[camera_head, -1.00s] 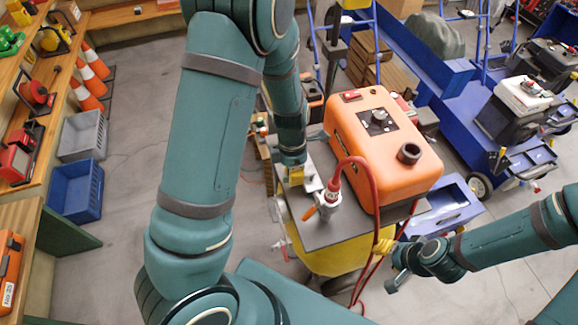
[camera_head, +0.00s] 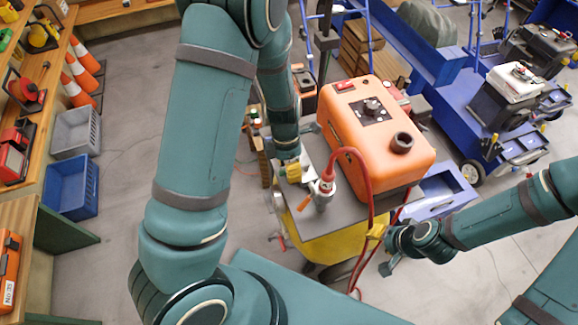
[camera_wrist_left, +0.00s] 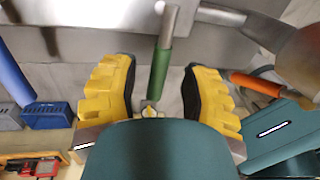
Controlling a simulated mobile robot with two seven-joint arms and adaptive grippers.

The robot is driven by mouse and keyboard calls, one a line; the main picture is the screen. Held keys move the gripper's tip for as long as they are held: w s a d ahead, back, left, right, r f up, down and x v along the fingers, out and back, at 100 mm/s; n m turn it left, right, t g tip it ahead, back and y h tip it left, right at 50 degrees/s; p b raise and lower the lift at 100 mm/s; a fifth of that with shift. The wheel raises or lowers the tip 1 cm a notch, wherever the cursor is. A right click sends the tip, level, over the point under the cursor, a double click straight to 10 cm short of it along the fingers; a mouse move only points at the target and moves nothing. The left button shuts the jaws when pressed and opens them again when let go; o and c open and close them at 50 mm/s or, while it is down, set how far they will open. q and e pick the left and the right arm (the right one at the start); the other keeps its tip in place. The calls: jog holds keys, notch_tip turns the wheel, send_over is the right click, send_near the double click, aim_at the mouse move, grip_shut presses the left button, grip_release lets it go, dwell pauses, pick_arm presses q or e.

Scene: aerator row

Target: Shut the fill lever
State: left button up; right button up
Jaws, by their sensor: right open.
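The cart's levers show in the left wrist view: a green-handled lever (camera_wrist_left: 160,72), a blue-handled lever (camera_wrist_left: 14,75) at left and an orange-handled lever (camera_wrist_left: 257,84) at right. The orange one also shows in the head view (camera_head: 304,203). I cannot tell which is the fill lever, as no label is readable. My left gripper (camera_wrist_left: 160,80) is open, its yellow fingers on either side of the green handle with gaps. In the head view it (camera_head: 293,170) is at the cart's left edge, its tips partly hidden. My right gripper (camera_head: 381,250) is open, beside the cart's front right.
An orange machine (camera_head: 377,140) stands on the grey cart top, with a red hose (camera_head: 369,185) looping down its front. A blue open bin (camera_head: 443,195) is right of the cart. Crates (camera_head: 72,188) and cones (camera_head: 80,82) stand at left. Floor between is clear.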

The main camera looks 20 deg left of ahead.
pick_arm(q)
notch_tip(320, 180, up, 12)
jog(key=w+a, duration=0.1)
jog(key=shift+w+a, duration=0.35)
jog(key=shift+w, duration=0.05)
jog(key=shift+f, duration=0.15)
dwell(0.5)
